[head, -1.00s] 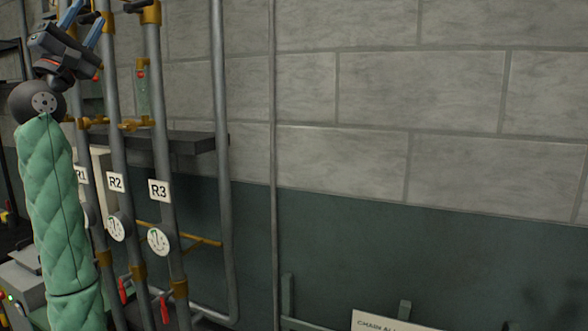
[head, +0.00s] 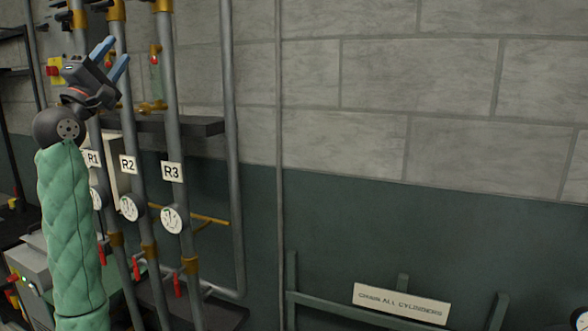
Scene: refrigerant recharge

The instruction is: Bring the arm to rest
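My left gripper (head: 108,56) is at the upper left of the head view, on the end of my arm in its green quilted sleeve. Its two blue fingers point up and to the right and stand apart, with nothing between them. It is in front of the grey pipes labelled R1 (head: 93,158), R2 (head: 128,164) and R3 (head: 172,172). I cannot tell how close it is to them. My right gripper is not in view.
Round gauges (head: 172,220) and red-handled valves (head: 178,284) sit on the pipes. A dark shelf (head: 190,126) is behind them. A sign (head: 400,303) about cylinders hangs on a green rail at the lower right. The block wall (head: 400,90) is bare.

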